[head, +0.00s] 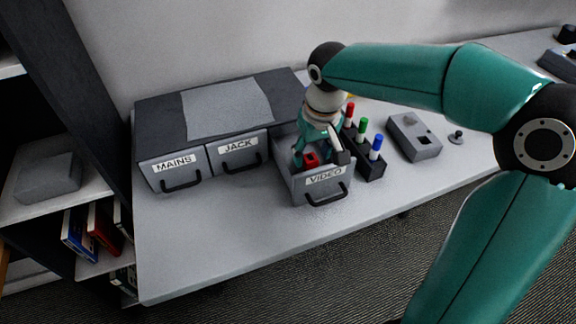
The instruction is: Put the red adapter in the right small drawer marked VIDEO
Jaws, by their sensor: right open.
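The red adapter (311,160) shows inside the open drawer marked VIDEO (324,182), the rightmost of the small drawers. My right gripper (319,156) points down into that drawer, its fingers open around or beside the adapter; the exact contact is hidden. The VIDEO drawer is pulled out toward the front. The drawers marked MAINS (174,172) and JACK (238,151) are shut. My left gripper is not in view.
A black holder with red, green and blue markers (371,165) stands close to the right of the open drawer. A grey box (414,136) and a small dark knob-like item (456,137) lie farther right. The table front (215,235) is clear. A shelf stands at left.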

